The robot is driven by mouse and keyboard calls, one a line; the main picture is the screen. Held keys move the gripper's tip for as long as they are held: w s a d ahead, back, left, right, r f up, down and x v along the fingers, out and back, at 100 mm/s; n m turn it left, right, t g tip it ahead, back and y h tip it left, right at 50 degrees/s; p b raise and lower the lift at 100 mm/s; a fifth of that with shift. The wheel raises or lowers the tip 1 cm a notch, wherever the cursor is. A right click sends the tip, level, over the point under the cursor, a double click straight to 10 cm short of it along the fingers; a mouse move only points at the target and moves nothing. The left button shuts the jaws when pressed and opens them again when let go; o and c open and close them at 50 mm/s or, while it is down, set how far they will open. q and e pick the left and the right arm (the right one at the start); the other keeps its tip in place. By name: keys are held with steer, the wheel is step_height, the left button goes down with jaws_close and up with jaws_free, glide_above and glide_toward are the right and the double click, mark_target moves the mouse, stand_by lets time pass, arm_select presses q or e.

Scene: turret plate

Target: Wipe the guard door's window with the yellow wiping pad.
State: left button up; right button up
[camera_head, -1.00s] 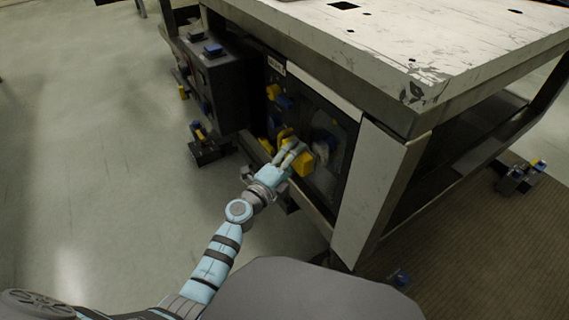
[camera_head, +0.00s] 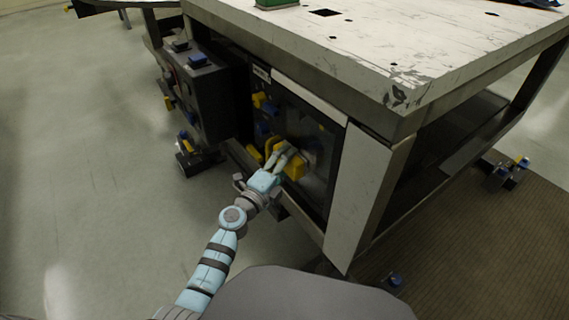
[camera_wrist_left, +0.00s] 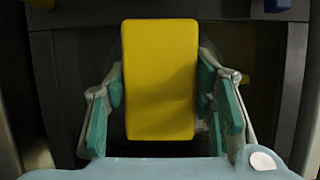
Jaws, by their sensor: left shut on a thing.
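My left gripper (camera_head: 284,154) is shut on the yellow wiping pad (camera_head: 295,169), in front of the guard door. In the left wrist view the pad (camera_wrist_left: 160,80) stands upright between the two fingers (camera_wrist_left: 160,105). The guard door's dark window (camera_head: 325,150) is in the front of the bench, behind and to the right of the gripper. The gripper and pad cover part of it. I cannot tell whether the pad touches the window. My right gripper is not in view.
A dark control box (camera_head: 205,95) with blue and yellow parts stands left of the door. Yellow and blue fittings (camera_head: 260,101) sit at the door's left. The scuffed bench top (camera_head: 400,40) overhangs above. The grey floor (camera_head: 90,160) at left is clear.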

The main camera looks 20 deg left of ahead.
arm_select(q)
steer(key=shift+w+d, duration=0.5)
steer(key=shift+w, duration=0.05)
